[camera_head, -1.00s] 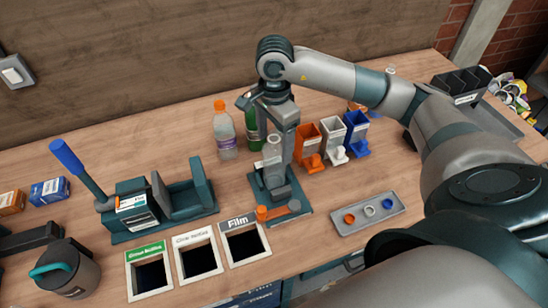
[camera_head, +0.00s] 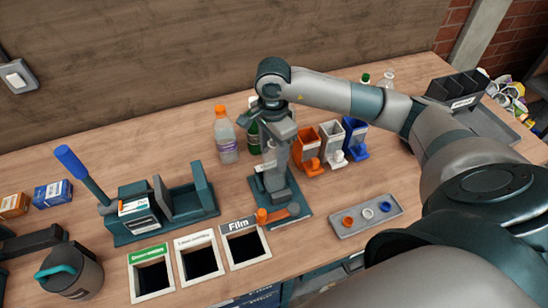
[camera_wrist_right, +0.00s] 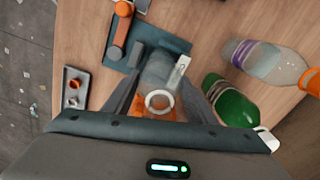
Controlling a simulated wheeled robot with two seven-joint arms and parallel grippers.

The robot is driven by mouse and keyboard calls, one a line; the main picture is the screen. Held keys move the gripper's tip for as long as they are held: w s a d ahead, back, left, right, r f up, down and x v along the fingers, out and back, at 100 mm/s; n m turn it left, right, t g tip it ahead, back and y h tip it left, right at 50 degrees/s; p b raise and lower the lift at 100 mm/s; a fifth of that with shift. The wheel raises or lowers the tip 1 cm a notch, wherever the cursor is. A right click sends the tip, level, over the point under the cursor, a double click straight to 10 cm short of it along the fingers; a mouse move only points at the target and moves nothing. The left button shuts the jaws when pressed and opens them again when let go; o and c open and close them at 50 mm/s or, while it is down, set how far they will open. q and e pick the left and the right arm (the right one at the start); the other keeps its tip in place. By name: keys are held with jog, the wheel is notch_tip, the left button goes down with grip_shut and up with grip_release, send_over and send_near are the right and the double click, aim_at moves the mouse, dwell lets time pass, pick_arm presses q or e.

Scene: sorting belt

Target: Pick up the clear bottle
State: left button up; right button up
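A clear bottle with an orange cap and purple label (camera_head: 227,138) stands on the bench at the back. It shows in the right wrist view (camera_wrist_right: 268,62), right of my gripper. Another see-through, bottle-like body (camera_wrist_right: 160,72) with a white ring at its top sits at the teal-based stand (camera_wrist_right: 117,57). It is mostly hidden in the head view. My right gripper (camera_head: 272,128) is over that stand (camera_head: 296,222), pointing down. In the wrist view its fingers (camera_wrist_right: 160,88) are apart on either side of the ringed body; contact cannot be told. My left gripper is not in view.
Orange, grey and blue bins (camera_head: 331,141) and a cap tray (camera_head: 366,215) are to the right. More bottles (camera_head: 388,79) stand at the back right. Three framed openings (camera_head: 199,257) lie in front.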

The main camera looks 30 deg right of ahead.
jog(key=shift+c, duration=0.9)
jog(key=shift+r, duration=0.1)
jog(key=shift+r, duration=0.55)
jog(key=r, duration=0.1)
jog(key=r+p, duration=0.1)
jog(key=r, duration=0.1)
jog(key=shift+s+d+r, duration=0.15)
jog(key=shift+s+d, duration=0.05)
jog(key=s+d+r, duration=0.5)
jog(key=s+r, duration=0.1)
jog(key=s, duration=0.3)
jog(key=shift+s+d+r, duration=0.2)
jog(key=shift+s+d, duration=0.1)
